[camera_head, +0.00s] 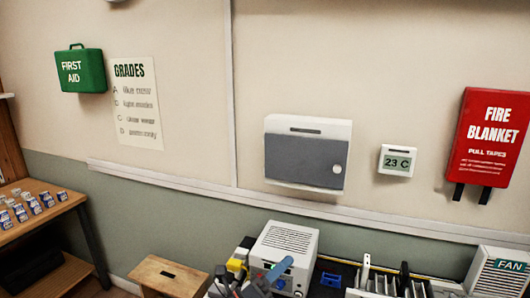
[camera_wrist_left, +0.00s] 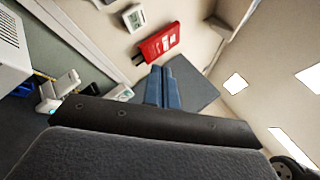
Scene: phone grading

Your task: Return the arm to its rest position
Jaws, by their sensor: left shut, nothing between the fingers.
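My left gripper (camera_head: 281,268) is low in the middle of the head view, its blue fingers pointing up and to the right in front of the white box-shaped device. The fingers are shut with nothing held. They also show in the left wrist view (camera_wrist_left: 158,86), pointing up, with the wall behind them. Most of my left arm is below the head view. My right gripper is in neither view.
A white box-shaped device (camera_head: 287,240) stands close behind the gripper. Slotted racks (camera_head: 385,284) and a fan (camera_head: 499,272) are to the right. A wooden stool (camera_head: 168,276) and a shelf (camera_head: 35,213) with small boxes are left. The wall carries a grey cabinet (camera_head: 305,160).

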